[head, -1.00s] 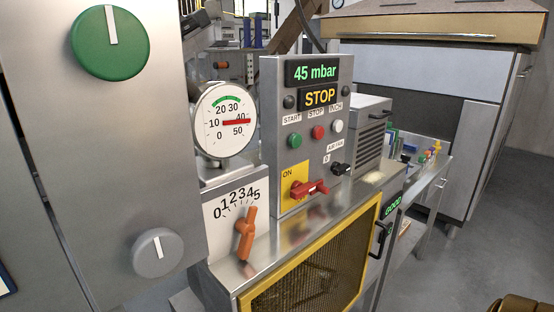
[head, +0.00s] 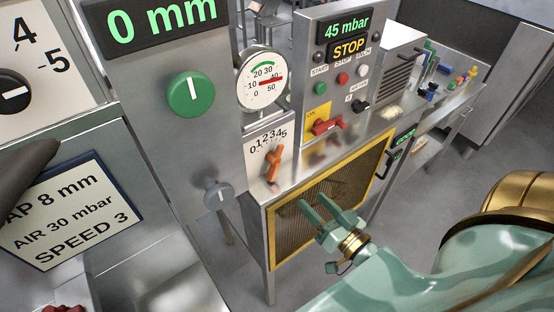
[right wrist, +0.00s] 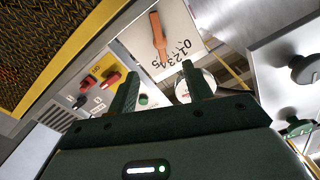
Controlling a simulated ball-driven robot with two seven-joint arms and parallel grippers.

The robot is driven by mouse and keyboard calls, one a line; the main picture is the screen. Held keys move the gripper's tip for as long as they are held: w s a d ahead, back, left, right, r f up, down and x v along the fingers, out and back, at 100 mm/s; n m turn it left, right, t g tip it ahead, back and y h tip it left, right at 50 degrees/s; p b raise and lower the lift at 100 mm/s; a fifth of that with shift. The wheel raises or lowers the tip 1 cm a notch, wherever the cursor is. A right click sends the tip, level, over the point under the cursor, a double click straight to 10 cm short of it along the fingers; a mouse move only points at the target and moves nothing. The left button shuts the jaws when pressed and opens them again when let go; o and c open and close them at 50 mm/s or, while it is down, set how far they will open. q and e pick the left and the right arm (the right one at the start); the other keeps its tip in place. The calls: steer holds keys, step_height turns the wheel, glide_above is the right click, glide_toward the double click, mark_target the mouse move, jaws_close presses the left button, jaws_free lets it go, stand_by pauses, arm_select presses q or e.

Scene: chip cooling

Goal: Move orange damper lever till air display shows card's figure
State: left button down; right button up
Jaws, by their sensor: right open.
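The orange damper lever (head: 273,163) stands on the white 0-to-5 scale plate (head: 262,146), tilted toward the high end near 4 to 5. It also shows in the right wrist view (right wrist: 158,36). The air display (head: 346,26) reads 45 mbar in green. The card (head: 75,214) at lower left reads AIR 30 mbar, with GAP 8 mm partly hidden and SPEED 3. My right gripper (head: 317,206) is open and empty, in front of the yellow-framed mesh, below and right of the lever, touching nothing that I can see. A dark shape at the left edge may be my left arm; its gripper does not show.
The round gauge (head: 262,80) has its red needle near 40. Above the mesh guard (head: 330,190) is a red switch handle (head: 327,125). A green knob (head: 190,95) and a grey knob (head: 218,194) stick out left of the lever. The STOP display (head: 349,48) is lit.

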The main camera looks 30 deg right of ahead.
mark_target(278, 166)
steer(key=w, duration=0.5)
steer(key=w+a+p, duration=0.1)
steer(key=w, duration=0.4)
steer(key=w+p, duration=0.1)
steer(key=w, duration=0.5)
steer(key=shift+a, duration=0.15)
steer(key=shift+c, duration=0.2)
